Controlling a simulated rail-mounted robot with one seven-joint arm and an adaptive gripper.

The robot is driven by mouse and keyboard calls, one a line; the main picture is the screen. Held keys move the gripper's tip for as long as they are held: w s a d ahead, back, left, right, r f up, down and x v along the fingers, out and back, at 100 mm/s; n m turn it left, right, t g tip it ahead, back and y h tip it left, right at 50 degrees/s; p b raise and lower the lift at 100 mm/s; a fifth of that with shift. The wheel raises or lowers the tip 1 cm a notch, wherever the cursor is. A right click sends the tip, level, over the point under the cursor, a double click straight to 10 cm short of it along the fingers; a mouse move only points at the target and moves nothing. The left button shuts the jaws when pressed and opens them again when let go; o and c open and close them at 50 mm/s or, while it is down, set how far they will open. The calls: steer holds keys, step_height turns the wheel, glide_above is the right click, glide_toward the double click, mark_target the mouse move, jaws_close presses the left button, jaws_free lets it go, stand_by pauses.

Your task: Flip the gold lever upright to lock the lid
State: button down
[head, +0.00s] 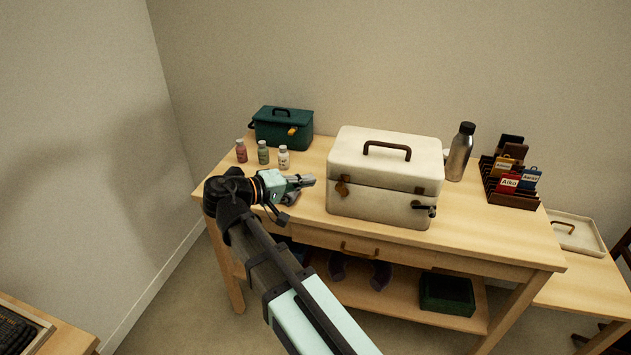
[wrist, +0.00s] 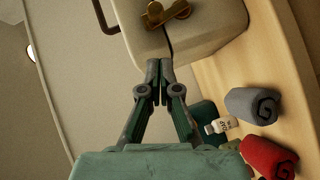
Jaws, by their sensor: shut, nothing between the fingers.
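A cream case (head: 384,180) with a brown top handle stands on the wooden table, its lid down. A second, darker latch (head: 425,209) is at the front right. My gripper (head: 312,180) is shut and empty, left of the case and pointing at it. In the wrist view its closed fingertips (wrist: 159,66) appear just below the lever, apart from it.
A green box (head: 283,130) and several small bottles (head: 263,152) stand behind my gripper. A steel flask (head: 460,152) and a card rack (head: 510,183) are right of the case. The wrist view shows grey (wrist: 252,104) and red (wrist: 268,156) rolls.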

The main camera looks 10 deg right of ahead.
steer(key=v, duration=0.9)
steer(key=shift+f, duration=0.2)
steer(key=shift+s+d, duration=0.1)
